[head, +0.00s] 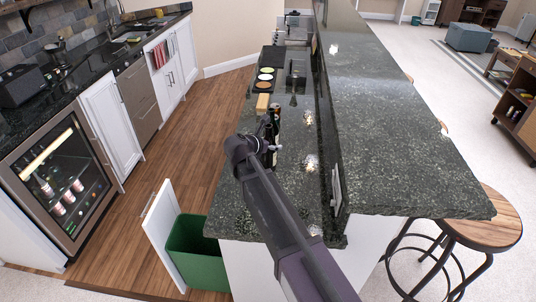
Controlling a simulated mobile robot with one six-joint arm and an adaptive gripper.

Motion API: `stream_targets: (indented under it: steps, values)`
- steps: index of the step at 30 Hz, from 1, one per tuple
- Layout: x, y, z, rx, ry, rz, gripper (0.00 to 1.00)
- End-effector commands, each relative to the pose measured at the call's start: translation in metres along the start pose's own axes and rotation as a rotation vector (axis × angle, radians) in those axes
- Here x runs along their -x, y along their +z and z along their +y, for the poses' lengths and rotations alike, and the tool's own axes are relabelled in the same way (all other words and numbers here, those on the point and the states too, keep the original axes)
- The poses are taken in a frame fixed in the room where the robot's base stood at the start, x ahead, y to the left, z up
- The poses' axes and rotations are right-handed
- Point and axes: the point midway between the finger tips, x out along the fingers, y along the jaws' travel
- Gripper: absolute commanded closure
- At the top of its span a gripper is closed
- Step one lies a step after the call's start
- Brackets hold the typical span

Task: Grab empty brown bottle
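A dark bottle (275,113) stands on the lower granite counter (290,190), just beyond my wrist in the head view. Its neck and top show; its lower part is hidden behind my arm's end. Its colour looks dark brown to black, and I cannot tell whether it is empty. My gripper (271,147) is at the end of my arm, over the counter, close to the bottle. It is small and dark here, so I cannot tell whether its fingers are open or touch the bottle.
The raised bar top (400,130) borders the counter on the right. A green bin (197,252) stands in an open pull-out at the lower left.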

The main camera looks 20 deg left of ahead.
Motion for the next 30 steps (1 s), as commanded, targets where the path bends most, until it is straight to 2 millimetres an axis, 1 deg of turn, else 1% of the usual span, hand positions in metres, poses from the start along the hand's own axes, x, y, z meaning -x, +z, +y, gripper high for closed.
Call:
stream_targets:
  steps: [1, 2, 3, 11, 17, 23, 30]
  values:
    - [0.0, 0.0, 0.0, 0.0, -0.001, 0.001, 0.68]
    - [0.0, 0.0, 0.0, 0.0, 0.0, 0.001, 0.77]
    - [0.0, 0.0, 0.0, 0.0, 0.0, 0.0, 0.79]
    - [0.0, 0.0, 0.0, 0.0, 0.0, 0.001, 0.79]
    - [0.003, 0.004, 0.0, 0.0, 0.0, 0.0, 0.79]
    - [0.009, 0.015, 0.0, 0.0, 0.0, 0.0, 0.79]
    - [0.018, 0.031, 0.0, 0.001, 0.001, 0.0, 0.79]
